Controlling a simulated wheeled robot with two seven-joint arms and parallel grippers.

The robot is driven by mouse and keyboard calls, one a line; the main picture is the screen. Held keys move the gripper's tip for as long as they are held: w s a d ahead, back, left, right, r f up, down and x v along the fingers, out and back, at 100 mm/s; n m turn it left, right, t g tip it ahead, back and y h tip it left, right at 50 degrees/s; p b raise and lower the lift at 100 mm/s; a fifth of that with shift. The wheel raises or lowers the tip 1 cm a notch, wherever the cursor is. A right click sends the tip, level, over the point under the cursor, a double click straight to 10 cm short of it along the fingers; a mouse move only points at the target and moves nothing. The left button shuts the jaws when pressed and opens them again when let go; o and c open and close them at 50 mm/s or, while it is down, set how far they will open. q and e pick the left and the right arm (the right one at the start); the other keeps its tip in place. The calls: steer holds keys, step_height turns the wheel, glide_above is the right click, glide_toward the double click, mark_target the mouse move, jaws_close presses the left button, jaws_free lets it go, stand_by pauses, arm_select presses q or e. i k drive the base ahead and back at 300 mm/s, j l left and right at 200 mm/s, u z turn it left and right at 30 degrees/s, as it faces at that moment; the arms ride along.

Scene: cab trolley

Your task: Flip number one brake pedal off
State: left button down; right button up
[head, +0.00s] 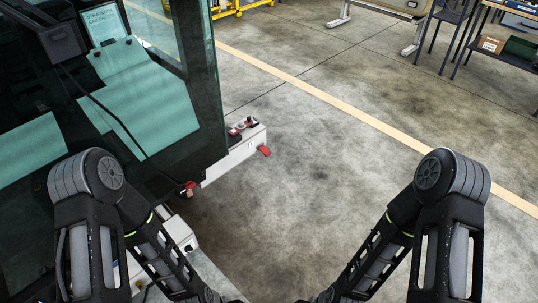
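A small red lever or pedal (264,151) sticks out from the end of a white box-like beam (232,160) beside the dark glazed cab (110,90). A second red piece (189,187) sits nearer to me, low at the cab's corner. Both are small, and I cannot read any number on them, so I cannot tell which is number one brake pedal or how it is set. My two arms come in at the lower left and lower right, with forearms sloping down toward the bottom middle. Both grippers are out of view below the bottom edge, well short of the red pieces.
Small red and dark controls (238,128) sit on top of the white beam. A white housing (178,236) lies by my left arm. The concrete floor (330,150) to the right is clear, crossed by a yellow line (300,85). A shelf with a cardboard box (490,44) stands far right.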

mark_target(263, 149)
steer(key=i+l+u, duration=0.2)
steer(key=i+l, duration=0.15)
steer(key=i, duration=0.15)
steer(key=i+l+u, duration=0.15)
steer(key=i+l, duration=0.25)
steer(key=i+l+u, duration=0.2)
steer(key=i+l, duration=0.25)
steer(key=i+l+u, duration=0.15)
steer(key=i+l, duration=0.3)
steer(key=i+l+u, duration=0.2)
steer(key=i+l, duration=0.15)
steer(key=l, duration=0.3)
